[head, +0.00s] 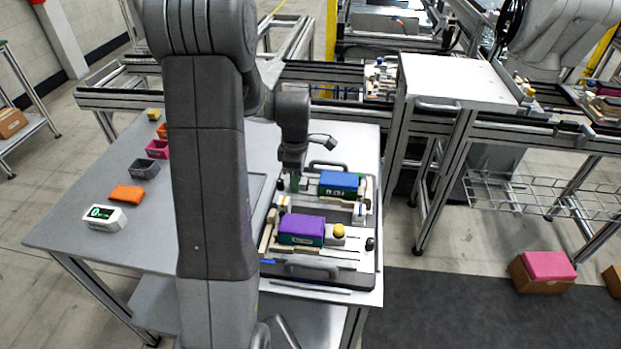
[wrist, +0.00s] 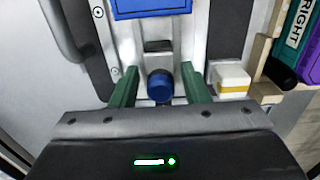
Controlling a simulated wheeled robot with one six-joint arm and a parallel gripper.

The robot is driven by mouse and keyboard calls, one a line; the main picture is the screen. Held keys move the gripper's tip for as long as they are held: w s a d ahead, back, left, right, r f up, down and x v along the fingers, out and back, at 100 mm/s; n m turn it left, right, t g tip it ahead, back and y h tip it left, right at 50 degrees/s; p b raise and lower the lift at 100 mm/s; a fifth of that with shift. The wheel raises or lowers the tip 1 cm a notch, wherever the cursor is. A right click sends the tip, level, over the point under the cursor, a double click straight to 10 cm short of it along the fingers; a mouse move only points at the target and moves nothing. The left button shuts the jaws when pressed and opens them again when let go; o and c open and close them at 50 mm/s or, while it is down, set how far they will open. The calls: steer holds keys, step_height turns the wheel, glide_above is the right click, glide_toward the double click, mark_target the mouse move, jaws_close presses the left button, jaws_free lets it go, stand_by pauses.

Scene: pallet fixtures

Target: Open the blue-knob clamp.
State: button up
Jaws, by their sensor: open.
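The blue knob (wrist: 160,87) of the clamp shows in the wrist view, just below a dark block on a pale rail. My gripper (wrist: 160,90) is open, with one green finger on each side of the knob. A gap shows between each finger and the knob, and nothing is gripped. In the head view my gripper (head: 294,184) points down over the pallet fixture (head: 320,281), left of the blue box (head: 339,181). The knob cannot be made out there. The blue box also shows at the top of the wrist view (wrist: 150,8).
A purple box (head: 301,226) sits at the fixture's front, beside a yellow knob (head: 338,230). A white block with a yellow band (wrist: 233,82) stands close to the right finger. Small bins, an orange item (head: 127,194) and a white display (head: 106,217) lie on the table's left.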

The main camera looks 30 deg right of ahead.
steer(key=shift+r+p, duration=2.85)
steer(key=shift+r, duration=1.2)
steer(key=shift+s+d, duration=0.1)
steer(key=shift+c, duration=0.6)
